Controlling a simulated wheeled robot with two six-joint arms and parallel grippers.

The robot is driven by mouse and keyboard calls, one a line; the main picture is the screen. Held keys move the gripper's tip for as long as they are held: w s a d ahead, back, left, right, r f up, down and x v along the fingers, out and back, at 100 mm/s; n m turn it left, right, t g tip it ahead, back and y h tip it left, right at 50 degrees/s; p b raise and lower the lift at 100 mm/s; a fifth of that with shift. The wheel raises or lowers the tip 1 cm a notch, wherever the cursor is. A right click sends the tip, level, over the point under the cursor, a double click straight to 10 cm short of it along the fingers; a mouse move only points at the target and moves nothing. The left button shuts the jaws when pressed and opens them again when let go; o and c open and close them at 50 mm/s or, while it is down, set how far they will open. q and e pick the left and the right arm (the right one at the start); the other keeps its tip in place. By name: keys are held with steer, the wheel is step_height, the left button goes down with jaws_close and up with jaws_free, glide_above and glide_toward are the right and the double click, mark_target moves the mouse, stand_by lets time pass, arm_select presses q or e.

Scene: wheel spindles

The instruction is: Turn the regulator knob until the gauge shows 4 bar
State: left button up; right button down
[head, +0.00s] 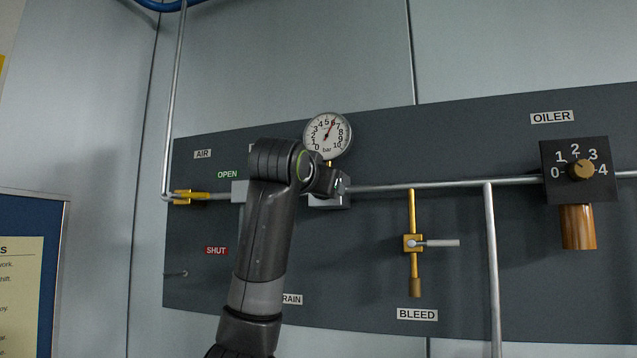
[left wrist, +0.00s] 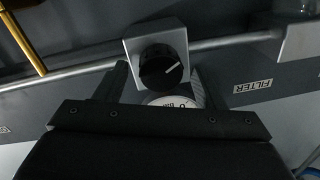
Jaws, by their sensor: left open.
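The round white gauge (head: 327,136) is on the wall panel; its red needle points up and right, near the 6. The black regulator knob (left wrist: 160,67), with a white pointer line, sits on a grey block (left wrist: 173,40) in the left wrist view. In the head view my left arm hides the knob, and part of the grey regulator block (head: 329,203) shows. My left gripper (left wrist: 160,72) is open, one finger on each side of the knob; I cannot tell how deep they reach. It also shows in the head view (head: 342,183). The right gripper is not in view.
A pipe (head: 455,185) runs across the panel beside the regulator. The gauge is just above my gripper.

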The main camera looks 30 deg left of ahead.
arm_select(q)
steer(key=shift+c, duration=0.4)
steer(key=c, duration=0.9)
steer(key=shift+s, duration=0.1)
steer(key=shift+a+n+g+h+b, duration=0.15)
steer(key=shift+n+h+b, duration=0.2)
steer(key=shift+n+b, duration=2.5)
steer(key=shift+a+n+g+h+b, duration=0.25)
steer(key=shift+n+b, duration=0.9)
steer(key=shift+n, duration=3.4)
steer(key=shift+d+r, duration=0.1)
steer(key=shift+d, duration=0.05)
